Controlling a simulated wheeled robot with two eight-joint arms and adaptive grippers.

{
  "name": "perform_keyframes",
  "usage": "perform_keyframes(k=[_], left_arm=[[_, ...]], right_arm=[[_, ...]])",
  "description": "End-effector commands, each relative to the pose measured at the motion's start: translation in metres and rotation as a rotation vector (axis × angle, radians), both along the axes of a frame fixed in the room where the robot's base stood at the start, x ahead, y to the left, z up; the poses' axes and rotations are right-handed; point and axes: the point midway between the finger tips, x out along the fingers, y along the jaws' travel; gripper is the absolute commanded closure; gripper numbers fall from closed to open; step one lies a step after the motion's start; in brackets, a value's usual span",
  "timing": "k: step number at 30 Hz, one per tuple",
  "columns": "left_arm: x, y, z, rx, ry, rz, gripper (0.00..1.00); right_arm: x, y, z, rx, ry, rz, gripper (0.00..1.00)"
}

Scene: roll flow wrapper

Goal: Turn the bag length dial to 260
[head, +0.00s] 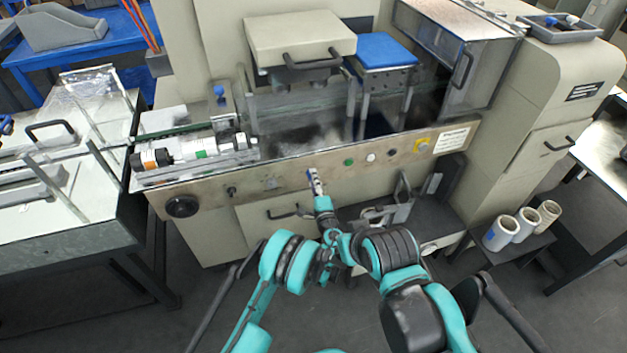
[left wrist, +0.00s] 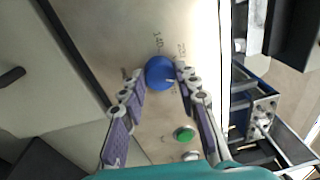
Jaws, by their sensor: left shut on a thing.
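The bag length dial is a round blue knob (left wrist: 160,72) on the metal panel in the left wrist view. Small numbers are printed around it, too small to read surely. A pale mark shows on the knob's right side. My left gripper (left wrist: 162,84) is shut on the knob, with one finger on each side. In the head view my left gripper (head: 314,181) reaches the front control panel (head: 215,196) and mostly hides the knob. My right arm (head: 388,248) is at the lower right, and I cannot make out its fingers clearly.
Film rolls (head: 503,232) stand on a low shelf at right.

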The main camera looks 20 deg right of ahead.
Motion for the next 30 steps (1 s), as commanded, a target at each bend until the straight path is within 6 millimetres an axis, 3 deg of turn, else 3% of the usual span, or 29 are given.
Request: perform_keyframes(k=[22, 23, 25, 30], left_arm=[[-0.0001, 0.0002, -0.0009, -0.097, -0.002, 0.001, 0.98], [-0.0001, 0.0002, -0.0009, -0.097, -0.002, 0.001, 0.67], [-0.0001, 0.0002, -0.0008, -0.097, -0.002, 0.001, 0.48], [-0.0001, 0.0000, -0.0005, -0.096, -0.003, 0.000, 0.48]], right_arm=[[0.0000, 0.0000, -0.0001, 0.000, 0.000, 0.000, 1.00], [0.0000, 0.0000, -0.0001, 0.000, 0.000, 0.000, 1.00], [0.0000, 0.0000, -0.0001, 0.000, 0.000, 0.000, 1.00], [0.0001, 0.0000, -0.0001, 0.000, 0.000, 0.000, 1.00]])
